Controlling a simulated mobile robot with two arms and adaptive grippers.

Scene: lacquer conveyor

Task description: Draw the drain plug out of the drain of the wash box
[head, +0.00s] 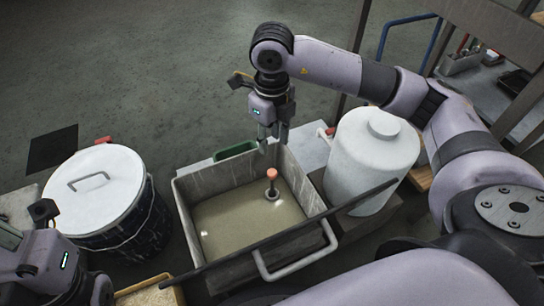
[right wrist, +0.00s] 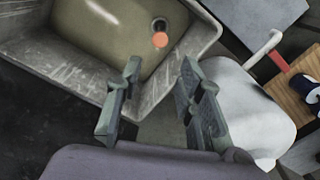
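The wash box (head: 183,215) is a grey open tub with a murky yellow-beige inside. The drain plug (head: 272,174) has an orange-red knob on a stem that stands upright in the drain, a dark ring (head: 272,194) towards the box's right side. The knob also shows in the right wrist view (right wrist: 160,40), beyond the fingertips. My right gripper (head: 273,142) is above the box's far rim, apart from the plug; its fingers (right wrist: 160,75) are spread with nothing between them. My left gripper (head: 30,240) is at the lower left, partly cut off, far from the plug.
A white-lidded dark drum (head: 105,185) stands left of the box. A white tank (head: 370,160) with a red-handled tap (head: 328,132) stands to the right. A dark bar (head: 300,228) and a pale handle (head: 290,264) run along the box's near side. Space above the plug looks clear.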

